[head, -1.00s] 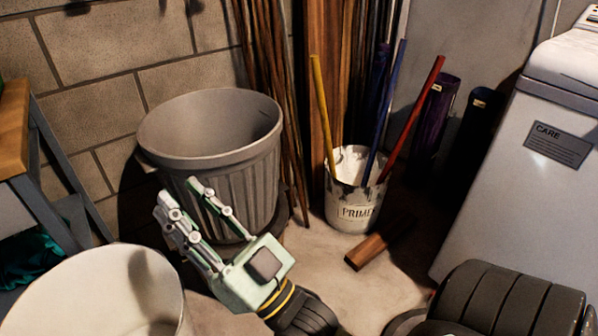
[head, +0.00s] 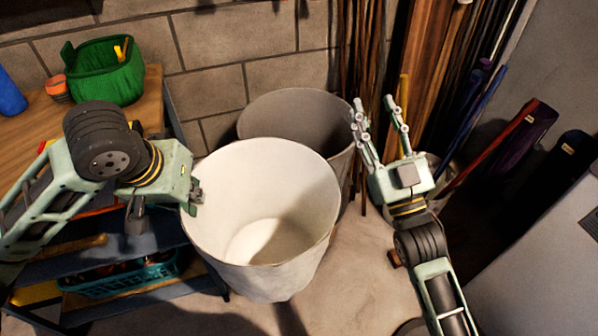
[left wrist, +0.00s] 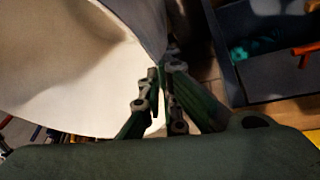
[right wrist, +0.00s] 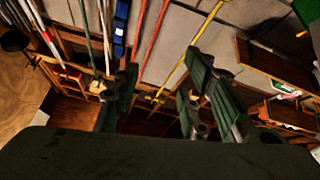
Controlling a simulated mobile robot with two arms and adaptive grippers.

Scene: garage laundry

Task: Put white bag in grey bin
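The white bag (head: 255,274) is a wide, open, round-mouthed bag, upright and empty-looking, in the middle of the head view. My left gripper (head: 195,196) is shut on the left side of its rim. The left wrist view shows the fingers (left wrist: 160,92) pinching the edge of the white bag (left wrist: 70,70). The grey bin (head: 297,112) stands behind the bag against the block wall, its mouth open and its lower front hidden by the bag. My right gripper (head: 380,112) is open and empty, just right of the bin; its spread fingers also show in the right wrist view (right wrist: 155,90).
A wooden-topped bench (head: 150,95) with a green basket (head: 104,72) stands at left, with a teal crate (head: 120,277) on its lower shelf. Poles and planks (head: 425,60) lean behind my right gripper. A grey appliance (head: 540,260) stands at right.

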